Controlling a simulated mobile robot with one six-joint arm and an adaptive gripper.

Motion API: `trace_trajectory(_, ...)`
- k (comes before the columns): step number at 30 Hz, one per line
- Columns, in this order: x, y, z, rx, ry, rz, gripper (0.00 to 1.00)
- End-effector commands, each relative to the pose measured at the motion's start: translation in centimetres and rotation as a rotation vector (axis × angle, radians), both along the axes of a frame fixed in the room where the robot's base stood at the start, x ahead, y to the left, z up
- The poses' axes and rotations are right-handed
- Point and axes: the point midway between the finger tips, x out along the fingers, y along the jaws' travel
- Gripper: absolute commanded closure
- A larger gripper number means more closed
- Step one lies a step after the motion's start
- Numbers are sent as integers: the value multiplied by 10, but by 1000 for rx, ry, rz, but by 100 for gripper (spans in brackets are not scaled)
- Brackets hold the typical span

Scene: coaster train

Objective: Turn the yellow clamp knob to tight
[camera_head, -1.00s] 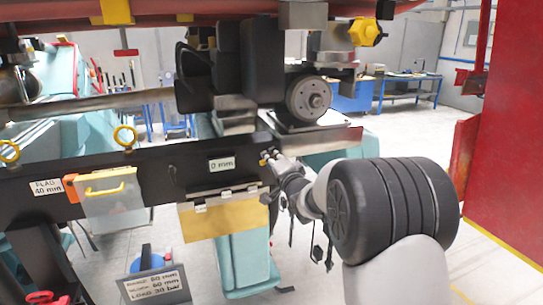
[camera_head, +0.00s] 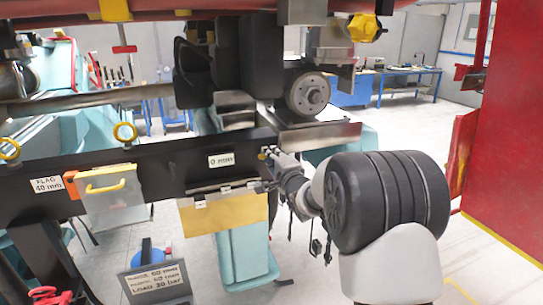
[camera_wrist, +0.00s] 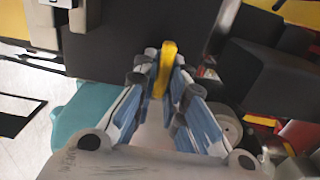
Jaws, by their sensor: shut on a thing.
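My gripper (camera_wrist: 165,62) is shut on a narrow yellow piece (camera_wrist: 168,56), which stands upright between the fingertips in the wrist view. It looks like the yellow clamp knob. In the head view my gripper (camera_head: 266,156) is at the right part of the dark beam (camera_head: 160,160), right of the "0 mm" label (camera_head: 221,160). A small yellow bit shows at the fingertips there; the fingers hide most of it. How far the knob is turned cannot be told.
Another yellow knob (camera_head: 366,28) sits high at the right, well above my gripper. A round metal wheel (camera_head: 308,94) is above my gripper. A yellow plate (camera_head: 228,214) hangs below the beam, left of my gripper. A red panel (camera_head: 500,150) stands at the right.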

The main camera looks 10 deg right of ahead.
Motion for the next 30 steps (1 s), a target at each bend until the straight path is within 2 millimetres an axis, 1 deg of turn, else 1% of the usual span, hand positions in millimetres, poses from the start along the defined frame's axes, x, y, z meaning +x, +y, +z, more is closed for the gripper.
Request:
trace_trajectory(1,1,0,3,2,-6,0,100)
trace_trajectory(5,0,0,3,1,-6,0,100)
trace_trajectory(6,0,0,3,1,-6,0,87)
trace_trajectory(14,0,0,2,0,-4,0,70)
trace_trajectory(24,-2,0,1,-1,-1,0,70)
trace_trajectory(26,-6,-1,0,-1,0,0,70)
trace_trajectory(29,-18,-3,1,-2,-1,0,70)
trace_trajectory(30,-26,-4,1,-1,0,0,70)
